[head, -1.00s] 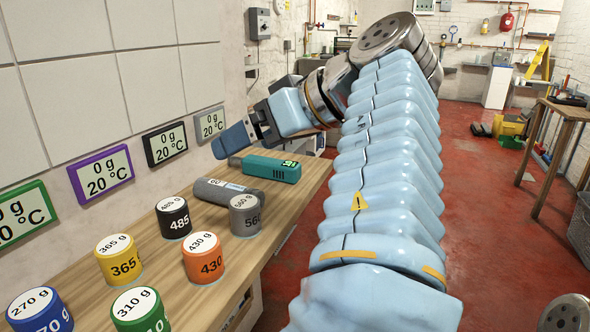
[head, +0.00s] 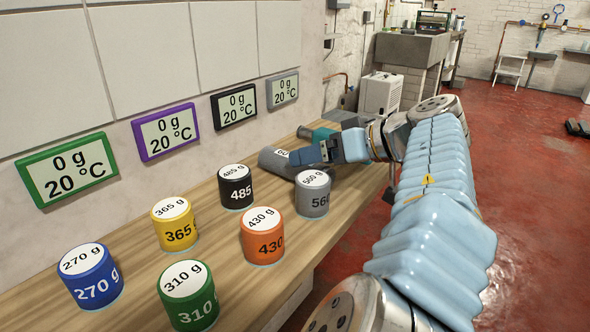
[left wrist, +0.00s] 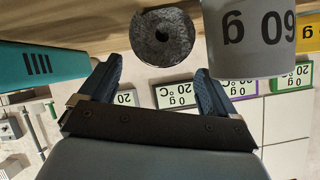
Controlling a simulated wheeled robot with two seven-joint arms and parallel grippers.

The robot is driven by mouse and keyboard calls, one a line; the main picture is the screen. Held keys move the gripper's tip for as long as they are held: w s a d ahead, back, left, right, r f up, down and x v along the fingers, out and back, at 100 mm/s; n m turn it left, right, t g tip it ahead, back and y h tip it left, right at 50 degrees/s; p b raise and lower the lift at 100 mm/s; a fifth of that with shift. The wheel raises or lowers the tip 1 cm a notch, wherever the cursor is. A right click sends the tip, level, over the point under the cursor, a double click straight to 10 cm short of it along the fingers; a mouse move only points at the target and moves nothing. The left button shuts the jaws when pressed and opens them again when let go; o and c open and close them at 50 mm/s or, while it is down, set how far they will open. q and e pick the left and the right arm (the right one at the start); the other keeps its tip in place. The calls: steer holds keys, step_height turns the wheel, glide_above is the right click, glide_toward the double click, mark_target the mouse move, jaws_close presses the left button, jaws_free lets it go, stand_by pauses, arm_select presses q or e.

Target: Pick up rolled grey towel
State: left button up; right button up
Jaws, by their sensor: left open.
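The rolled grey towel (head: 274,161) lies on the wooden bench, behind the grey 560 cylinder, partly hidden by my gripper. In the left wrist view its round end (left wrist: 162,40) with a dark centre hole faces me. My left gripper (head: 304,154) is over the bench at the towel's right end. In the left wrist view its two dark blue fingers (left wrist: 160,72) are apart, with the towel's end just ahead of and between their tips. Nothing is held. My right gripper is not in view.
The grey 560 cylinder (head: 312,197) stands close by the towel. A teal device (head: 312,133) lies just beyond it. Black (head: 236,190), orange (head: 262,240), yellow (head: 174,226), green (head: 188,298) and blue (head: 90,278) cylinders stand nearer. Wall displays (head: 165,131) line the back.

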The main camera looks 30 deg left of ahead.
arm_select(q)
steer(key=x, duration=0.3)
steer(key=shift+a+f, duration=0.1)
steer(key=shift+a, duration=0.1)
steer(key=c, duration=1.2)
